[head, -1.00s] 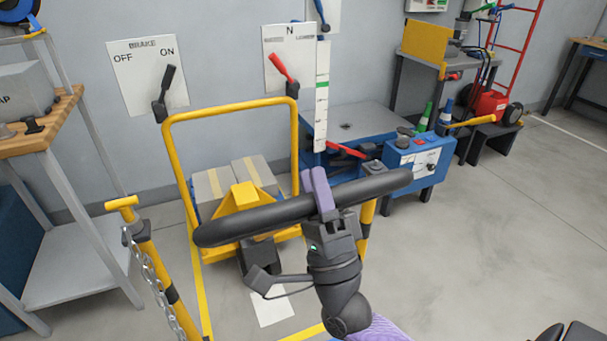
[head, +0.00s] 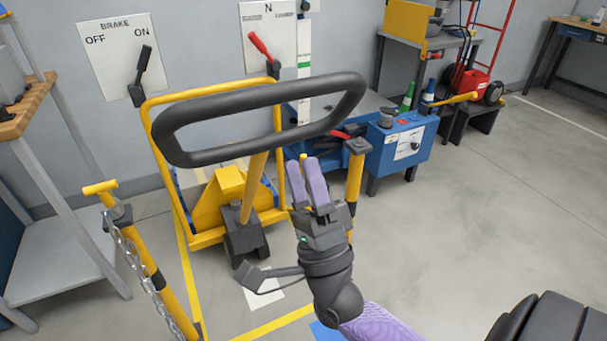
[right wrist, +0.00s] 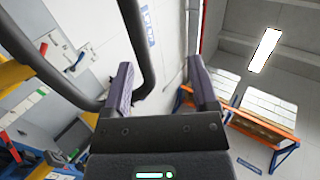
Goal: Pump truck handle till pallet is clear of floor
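The truck's black loop handle (head: 262,94) stands tilted on a yellow shaft (head: 252,190), and in the right wrist view the black loop (right wrist: 60,84) passes left of my fingers. The yellow truck body (head: 215,197) and dark steering wheel unit (head: 245,238) stand on the floor. The pallet cannot be made out behind the truck. My right gripper (head: 308,181) is just below the loop's right part, fingers up. The right wrist view shows its fingers (right wrist: 163,85) apart with nothing between them. My left gripper is not in view.
A yellow post with a chain (head: 145,262) and a shelf rack (head: 62,255) stand left. A blue machine (head: 398,145) stands behind, to the right. Brake (head: 118,62) and N (head: 268,35) lever panels are on the wall.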

